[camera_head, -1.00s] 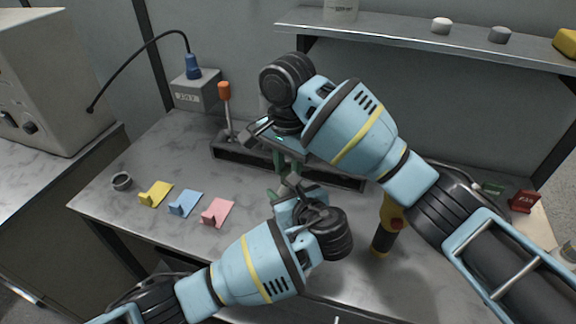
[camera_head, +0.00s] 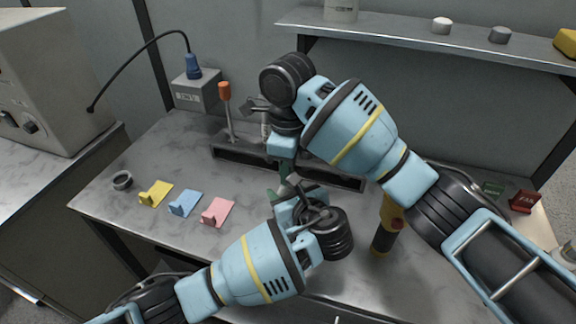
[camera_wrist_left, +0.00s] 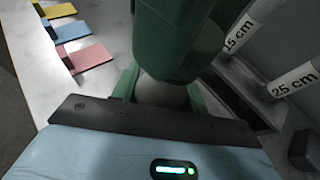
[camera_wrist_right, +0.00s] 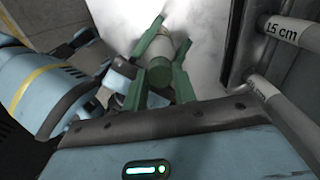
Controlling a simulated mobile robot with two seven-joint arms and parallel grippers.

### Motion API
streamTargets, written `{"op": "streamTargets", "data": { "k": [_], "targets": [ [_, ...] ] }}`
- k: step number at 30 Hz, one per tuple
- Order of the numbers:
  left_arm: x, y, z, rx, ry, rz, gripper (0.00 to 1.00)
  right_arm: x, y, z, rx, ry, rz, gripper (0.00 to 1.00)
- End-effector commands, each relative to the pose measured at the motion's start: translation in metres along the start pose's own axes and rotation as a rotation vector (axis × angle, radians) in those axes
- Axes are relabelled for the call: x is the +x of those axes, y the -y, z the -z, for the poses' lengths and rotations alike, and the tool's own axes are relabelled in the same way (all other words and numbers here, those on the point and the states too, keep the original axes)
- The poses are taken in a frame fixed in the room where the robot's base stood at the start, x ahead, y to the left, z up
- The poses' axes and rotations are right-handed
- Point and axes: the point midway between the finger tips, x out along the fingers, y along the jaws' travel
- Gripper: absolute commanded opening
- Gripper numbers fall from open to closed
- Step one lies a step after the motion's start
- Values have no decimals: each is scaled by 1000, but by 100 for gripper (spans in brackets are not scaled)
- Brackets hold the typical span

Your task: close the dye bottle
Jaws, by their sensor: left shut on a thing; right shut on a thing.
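My left gripper (camera_head: 280,194) comes from below and is shut on the dye bottle, a pale, greyish body (camera_wrist_left: 165,92) between its green fingers in the left wrist view. My right gripper (camera_head: 287,166) points down from above, its green fingers right over the bottle. The fingers hide most of the bottle and the joint, so I cannot tell how far the cap is seated.
A dark rack (camera_head: 232,153) with an orange-handled tool (camera_head: 225,100) stands behind the grippers. Yellow (camera_head: 156,193), blue (camera_head: 185,203) and pink (camera_head: 217,212) holders lie left. A yellow-and-black tool (camera_head: 387,232) stands right. The table's left front is clear.

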Motion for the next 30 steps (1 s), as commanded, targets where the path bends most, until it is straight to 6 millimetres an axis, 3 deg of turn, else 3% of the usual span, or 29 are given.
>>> {"op": "streamTargets", "data": {
  "k": [4,5,9,19,30],
  "targets": [
    [1,-1,0,1,-1,-2,0,-1,0,0,-2,1,1,3],
    [1,-1,0,1,-1,-2,0,-1,0,0,-3,1,1,30],
    [1,-1,0,1,-1,-2,0,-1,0,0,-3,0,0,48],
    [0,0,1,1,-1,-1,0,-4,0,0,-4,1,1,49],
    [0,0,1,1,-1,-1,0,-43,0,0,-3,0,2,49]
  ]
}}
